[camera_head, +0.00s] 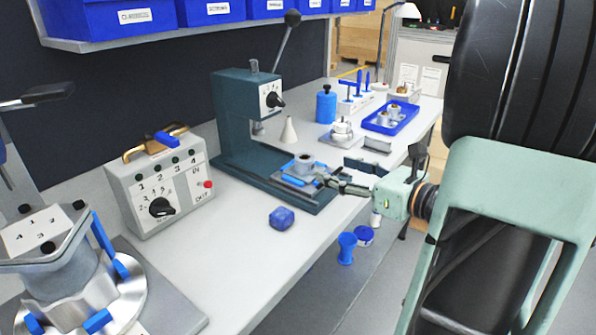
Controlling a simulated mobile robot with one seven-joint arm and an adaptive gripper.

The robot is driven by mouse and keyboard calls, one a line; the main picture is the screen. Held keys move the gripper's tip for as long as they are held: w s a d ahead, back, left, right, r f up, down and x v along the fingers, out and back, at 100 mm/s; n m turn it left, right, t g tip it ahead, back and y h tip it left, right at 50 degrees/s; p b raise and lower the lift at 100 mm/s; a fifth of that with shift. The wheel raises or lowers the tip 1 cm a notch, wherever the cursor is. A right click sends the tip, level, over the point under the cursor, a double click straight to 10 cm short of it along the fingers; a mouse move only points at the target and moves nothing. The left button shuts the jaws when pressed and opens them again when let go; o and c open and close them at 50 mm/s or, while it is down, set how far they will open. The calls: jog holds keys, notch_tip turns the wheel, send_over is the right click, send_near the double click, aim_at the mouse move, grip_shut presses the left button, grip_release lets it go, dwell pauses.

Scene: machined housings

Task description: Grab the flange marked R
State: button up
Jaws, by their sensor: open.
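My gripper (328,179) reaches in from the right at the front edge of the bench, its fingers pointing left and open. A small grey ring-shaped part (305,161) with a dark bore sits on the plate of the green press (243,118), just left of and beyond the fingertips. I cannot tell whether they touch it. Other round metal parts stand on a grey plate (342,130) and in the blue tray (390,118). No letter R can be read on any of these parts, so I cannot tell which is the flange marked R.
A control box (160,183) and a clamped housing (75,262) stand at left. A cone (289,131) and blue bottle (326,104) stand behind. The bench front (235,270) is clear.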

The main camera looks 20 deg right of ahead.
aim_at(309, 159)
jog(key=b+x, duration=0.2)
jog(key=x, duration=0.9)
jog(key=shift+w+a+f, duration=0.15)
jog(key=shift+f, duration=0.05)
jog(key=c, duration=1.5)
jog(key=shift+r, duration=0.15)
grip_shut()
